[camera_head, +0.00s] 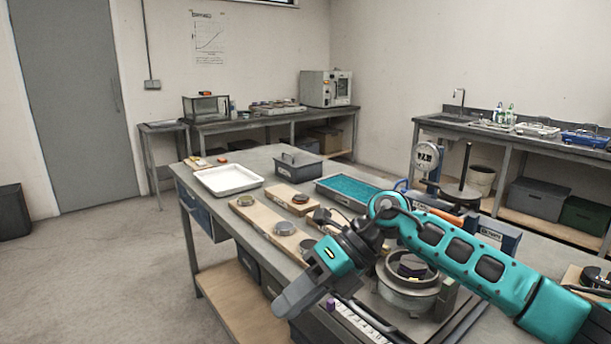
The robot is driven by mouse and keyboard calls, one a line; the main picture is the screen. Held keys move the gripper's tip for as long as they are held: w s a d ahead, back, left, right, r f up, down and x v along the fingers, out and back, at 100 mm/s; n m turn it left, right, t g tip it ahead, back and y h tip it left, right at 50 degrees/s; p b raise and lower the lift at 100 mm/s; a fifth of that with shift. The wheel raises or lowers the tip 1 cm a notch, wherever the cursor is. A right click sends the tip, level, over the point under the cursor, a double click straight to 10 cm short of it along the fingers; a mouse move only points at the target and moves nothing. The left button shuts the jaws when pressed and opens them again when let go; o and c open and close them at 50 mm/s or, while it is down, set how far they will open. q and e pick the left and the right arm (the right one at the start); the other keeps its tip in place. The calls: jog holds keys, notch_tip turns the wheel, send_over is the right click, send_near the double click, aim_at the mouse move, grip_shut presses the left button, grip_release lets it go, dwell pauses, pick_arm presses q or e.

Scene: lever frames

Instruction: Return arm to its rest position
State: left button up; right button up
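My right arm (462,250), teal with dark pads, comes in from the right and reaches across the front of the workbench. Its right gripper (292,299) is grey and points down and left, over or just past the bench's front edge. The fingers show from the side as one block, so I cannot tell whether they are open or shut. I see nothing held in them. My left gripper is not in view.
The workbench (262,163) carries a white tray (228,190), a teal-filled tray (372,196), wooden boards with round discs, a dial gauge (426,156) and a round metal pot (408,300) beneath my arm. A purple block (331,304) lies near the gripper.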

jog(key=s+a+r+m+y, duration=0.1)
jog(key=s+a+m+y, duration=0.4)
jog(key=y, duration=0.3)
jog(key=w+d+f+m+t+h, duration=0.2)
jog(key=d+f+m+t+h, duration=0.2)
jog(key=d+f+m+t, duration=0.55)
jog(key=w+d+f+m+t+h, duration=0.1)
jog(key=d+f+m+t+h, duration=0.35)
jog(key=m+t, duration=1.05)
jog(key=s+d+f+m+g+h, duration=0.7)
jog(key=s+d+f+m+g, duration=0.3)
jog(key=s+f+m, duration=0.2)
notch_tip(320, 180, down, 3)
jog(key=shift+s+d+f+m, duration=0.15)
jog(key=shift+s+m, duration=0.2)
jog(key=shift+s, duration=0.7)
